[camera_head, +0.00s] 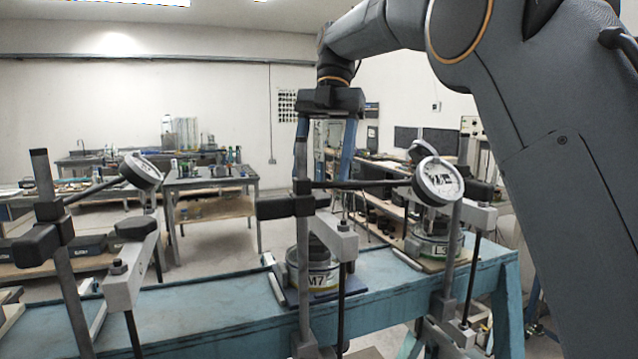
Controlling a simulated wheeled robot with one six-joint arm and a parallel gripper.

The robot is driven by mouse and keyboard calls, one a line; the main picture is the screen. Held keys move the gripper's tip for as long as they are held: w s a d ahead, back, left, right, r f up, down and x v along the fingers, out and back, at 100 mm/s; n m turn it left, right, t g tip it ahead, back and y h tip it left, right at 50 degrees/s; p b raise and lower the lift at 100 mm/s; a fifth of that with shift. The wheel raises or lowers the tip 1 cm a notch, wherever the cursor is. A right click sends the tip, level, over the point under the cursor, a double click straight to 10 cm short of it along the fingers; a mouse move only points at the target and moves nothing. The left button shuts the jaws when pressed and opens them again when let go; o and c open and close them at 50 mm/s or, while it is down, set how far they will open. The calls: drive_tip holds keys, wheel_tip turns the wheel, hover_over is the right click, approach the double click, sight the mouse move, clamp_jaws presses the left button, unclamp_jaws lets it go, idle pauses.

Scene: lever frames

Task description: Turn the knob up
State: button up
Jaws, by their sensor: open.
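My gripper (324,176) hangs pointing down at the upper middle, its two blue-grey fingers spread apart. Nothing shows between the fingers. Just below and in front of it is a lever frame with an upright post (303,255) and a black block-shaped knob or clamp (285,206). A dial gauge (438,182) sits at the right end of this frame's thin arm. A similar frame at the left carries a black knob (137,228) and its own dial gauge (140,171). I cannot tell which black part is the task's knob. The post partly hides the left fingertip.
A ring pot marked M7 (316,281) and another marked L3 (440,247) stand on the blue bench (215,318). Tall posts and rods crowd the gripper's front. A wooden workbench (210,183) stands farther back.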

drive_tip(key=p+v, duration=0.3)
drive_tip(key=v, duration=0.1)
idle(0.3)
